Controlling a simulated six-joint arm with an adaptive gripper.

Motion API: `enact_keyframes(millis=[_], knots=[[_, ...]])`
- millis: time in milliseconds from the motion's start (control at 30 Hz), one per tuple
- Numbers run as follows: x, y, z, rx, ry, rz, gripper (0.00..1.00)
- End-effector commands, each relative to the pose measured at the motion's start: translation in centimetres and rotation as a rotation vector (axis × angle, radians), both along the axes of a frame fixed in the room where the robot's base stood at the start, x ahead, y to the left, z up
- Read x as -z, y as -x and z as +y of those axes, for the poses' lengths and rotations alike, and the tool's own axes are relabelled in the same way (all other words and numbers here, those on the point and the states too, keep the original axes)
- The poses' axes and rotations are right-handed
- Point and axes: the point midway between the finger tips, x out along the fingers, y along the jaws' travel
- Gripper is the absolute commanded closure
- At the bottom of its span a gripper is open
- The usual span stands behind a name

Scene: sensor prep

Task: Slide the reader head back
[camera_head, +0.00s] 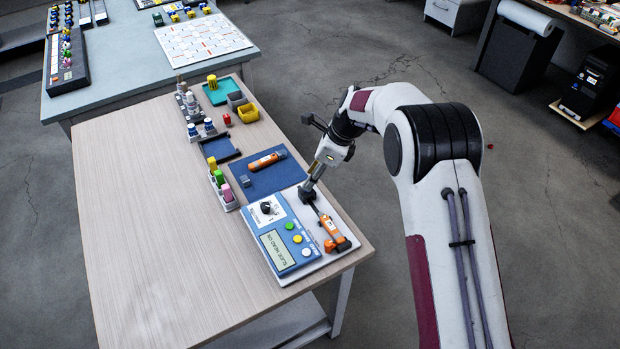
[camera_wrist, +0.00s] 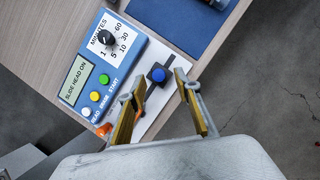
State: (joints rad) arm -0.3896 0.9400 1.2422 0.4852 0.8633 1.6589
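The reader (camera_head: 273,232) is a blue panel on a white base, with a knob, coloured buttons and a screen reading "SLIDE HEAD ON". The reader head seems to be the dark block (camera_head: 307,193) at the far end of the base's track. The wrist view shows it with a blue square top (camera_wrist: 158,74). An orange sensor (camera_head: 331,230) lies at the near part of the track, partly hidden in the wrist view. My gripper (camera_wrist: 160,75) is open, its fingertips either side of the blue top with visible gaps. In the head view my gripper (camera_head: 309,188) is right at the block.
A blue mat (camera_head: 262,180) behind the reader holds another orange sensor (camera_head: 265,161). The table's left half is clear. Its right edge runs close beside the reader.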

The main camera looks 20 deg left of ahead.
Motion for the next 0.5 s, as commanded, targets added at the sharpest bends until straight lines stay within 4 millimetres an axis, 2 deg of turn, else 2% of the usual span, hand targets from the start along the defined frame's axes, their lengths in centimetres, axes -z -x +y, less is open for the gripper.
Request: enact_keyframes(millis=[233,500], knots=[[-3.0,-0.1,-1.2,0.002,-0.001,-0.004,0.67],[-4.7,-0.1,-1.9,0.001,-0.001,-0.003,0.67]])
